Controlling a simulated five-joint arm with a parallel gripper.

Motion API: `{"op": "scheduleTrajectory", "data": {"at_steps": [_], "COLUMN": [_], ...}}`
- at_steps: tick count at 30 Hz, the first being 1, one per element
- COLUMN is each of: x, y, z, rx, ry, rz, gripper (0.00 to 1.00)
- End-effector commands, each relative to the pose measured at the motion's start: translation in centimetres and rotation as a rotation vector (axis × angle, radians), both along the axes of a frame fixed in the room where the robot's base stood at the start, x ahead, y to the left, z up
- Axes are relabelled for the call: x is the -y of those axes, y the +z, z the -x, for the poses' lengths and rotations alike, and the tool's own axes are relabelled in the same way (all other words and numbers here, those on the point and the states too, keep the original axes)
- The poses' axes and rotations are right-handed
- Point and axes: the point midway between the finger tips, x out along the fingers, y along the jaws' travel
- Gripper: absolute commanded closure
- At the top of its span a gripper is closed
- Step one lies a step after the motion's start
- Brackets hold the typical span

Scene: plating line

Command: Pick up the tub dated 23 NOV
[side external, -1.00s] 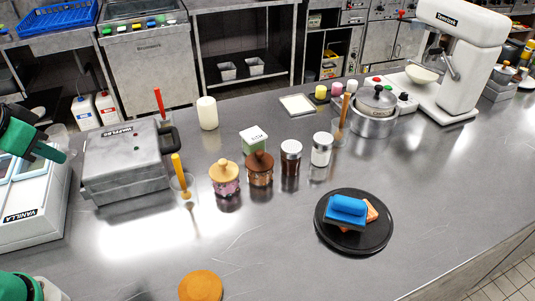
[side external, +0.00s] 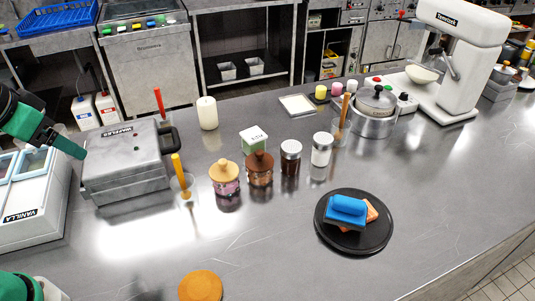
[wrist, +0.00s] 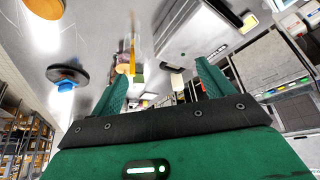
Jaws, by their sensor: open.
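No tub with a readable date of 23 NOV shows. A small square green container (side external: 254,139) with a white lid stands mid-counter in the side view; the marking on its lid is too small to read. My gripper (side external: 78,151) is at the left edge of the side view, raised above the white VANILLA box and beside the grey waffle maker, well left of the green container. In the wrist view its two green fingers (wrist: 160,80) are spread apart with nothing held between them.
The waffle maker (side external: 125,160) and the VANILLA box (side external: 35,215) stand at left. Several jars, including a pink one (side external: 225,182), stand by the green container. The front middle counter is mostly clear.

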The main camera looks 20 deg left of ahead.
Motion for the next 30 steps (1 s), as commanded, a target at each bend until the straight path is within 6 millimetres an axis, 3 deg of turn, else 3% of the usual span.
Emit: {"op": "scheduleTrajectory", "data": {"at_steps": [15, 30], "x": [2.0, 5.2], "y": [4.4, 4.4], "z": [-10.0, -20.7], "rx": [-0.098, -0.192], "ry": [-0.107, -0.214], "rz": [-0.027, -0.054], "gripper": [0.20, 0.20]}}
